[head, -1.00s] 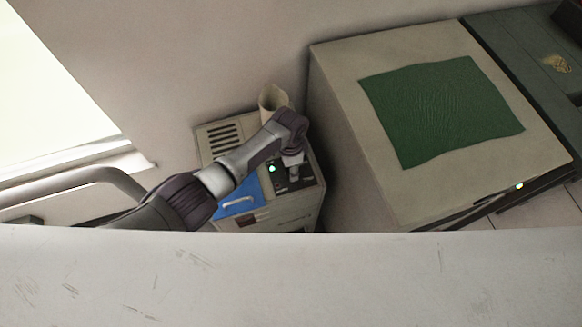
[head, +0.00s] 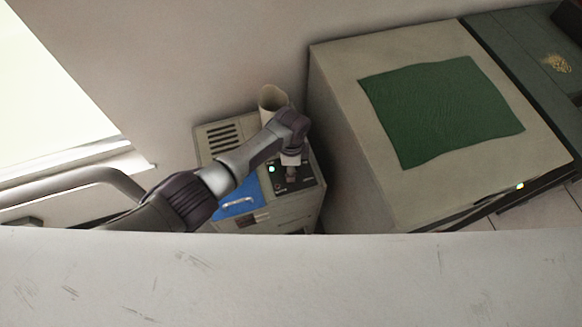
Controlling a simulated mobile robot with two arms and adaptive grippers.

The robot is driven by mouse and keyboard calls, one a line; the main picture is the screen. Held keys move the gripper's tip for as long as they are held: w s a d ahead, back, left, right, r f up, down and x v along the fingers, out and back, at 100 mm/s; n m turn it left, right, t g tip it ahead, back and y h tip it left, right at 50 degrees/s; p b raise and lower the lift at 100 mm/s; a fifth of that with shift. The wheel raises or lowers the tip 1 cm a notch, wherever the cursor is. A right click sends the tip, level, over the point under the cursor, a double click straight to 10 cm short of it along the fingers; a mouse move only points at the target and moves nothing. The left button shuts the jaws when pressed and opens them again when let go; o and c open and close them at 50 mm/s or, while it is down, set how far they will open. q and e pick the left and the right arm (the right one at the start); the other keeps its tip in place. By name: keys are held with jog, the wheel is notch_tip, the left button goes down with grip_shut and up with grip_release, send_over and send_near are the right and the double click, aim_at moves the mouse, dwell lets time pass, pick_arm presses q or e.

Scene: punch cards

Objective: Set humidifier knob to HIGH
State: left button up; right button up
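The humidifier (head: 222,148) is a beige box standing low against the wall in the head view. It has a dark vent grille, a blue lid with a pale handle (head: 238,202) and a black control panel (head: 304,185) with a lit green lamp (head: 271,169). My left arm reaches over it from the left. My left gripper (head: 292,178) points down at the panel, at or just above where a knob would be. Its fingers are small and dark here, so I cannot tell whether they hold anything. The knob and its setting are hidden. My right gripper is out of view.
A rolled paper-like cylinder (head: 271,97) stands at the humidifier's back. To the right is a large beige cabinet (head: 340,75) with a green cloth (head: 440,110) on top. A window (head: 50,90) and a curved rail (head: 85,175) are on the left. A pale worn surface (head: 300,280) crosses the foreground.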

pick_arm(q)
jog(key=o, duration=1.1)
jog(key=shift+o, duration=0.2)
notch_tip(320, 180, up, 12)
jog(key=shift+w, duration=0.4)
